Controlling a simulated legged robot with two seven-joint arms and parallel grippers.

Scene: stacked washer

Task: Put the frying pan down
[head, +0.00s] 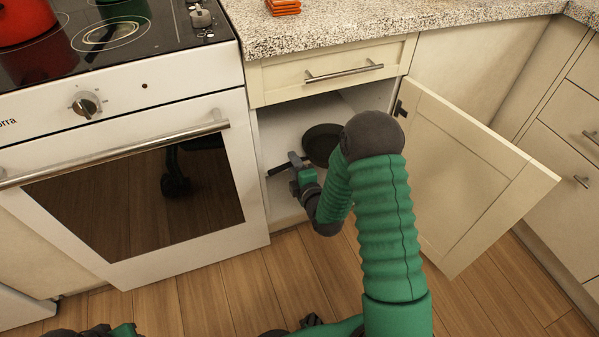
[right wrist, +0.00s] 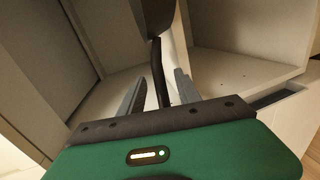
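A dark frying pan (head: 320,143) is inside the open lower cabinet, partly hidden by my right arm. Its underside support is hidden in the head view. My right gripper (head: 285,169) is inside the cabinet opening, at the pan's handle. In the right wrist view the dark handle (right wrist: 157,72) runs between the two fingers of the right gripper (right wrist: 158,92). The fingers stand apart, with a visible gap on each side of the handle. The pan body (right wrist: 155,15) shows at the top. Green and black parts of mine show at the bottom left; the left gripper's fingers cannot be made out.
The cabinet door (head: 475,175) stands open to the right. A drawer (head: 330,72) is shut above the opening. The white oven (head: 130,170) is directly left, with a red pot (head: 25,22) on its cooktop. The cabinet floor (right wrist: 225,75) is largely bare.

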